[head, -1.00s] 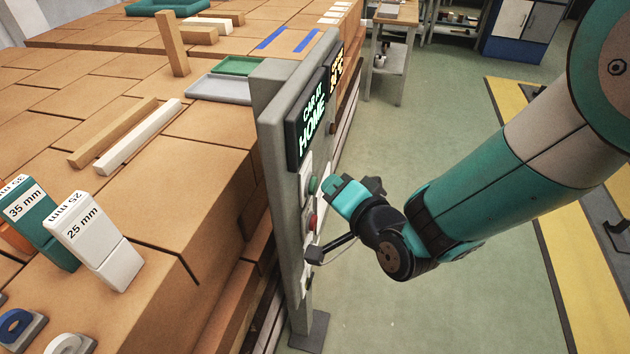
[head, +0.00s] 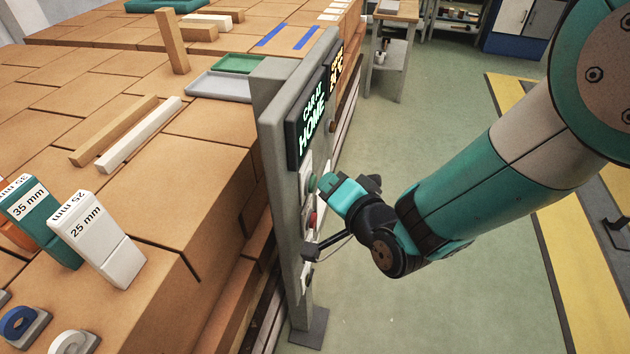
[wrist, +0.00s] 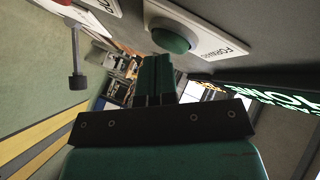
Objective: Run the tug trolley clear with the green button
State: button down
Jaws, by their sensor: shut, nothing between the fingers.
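The green button (head: 311,182) is on the upright grey panel (head: 268,95), mostly edge-on in the head view. In the wrist view the green button (wrist: 171,41) is a dome on a white plate with a partly readable word, "FORWA...". My gripper (head: 328,184) is shut and empty, its tips close to the panel beside the button. In the wrist view my gripper's fingers (wrist: 157,62) lie together just below the button; I cannot tell whether they touch it. The panel's display (head: 311,118) reads "CAR AT HOME" in green. I cannot make out the tug trolley.
A red button (head: 313,220) sits below the green one. A black knob on a stalk (wrist: 78,82) juts from the panel. The brick-patterned bench (head: 190,215) fills the left, with white and green 25 mm and 35 mm blocks. Open green floor (head: 450,300) lies right.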

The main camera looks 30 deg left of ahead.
jog(key=shift+a, duration=0.2)
dwell(0.4)
jog(key=shift+w+d+b, duration=0.15)
jog(key=shift+d+b, duration=0.7)
jog(key=shift+b, duration=0.1)
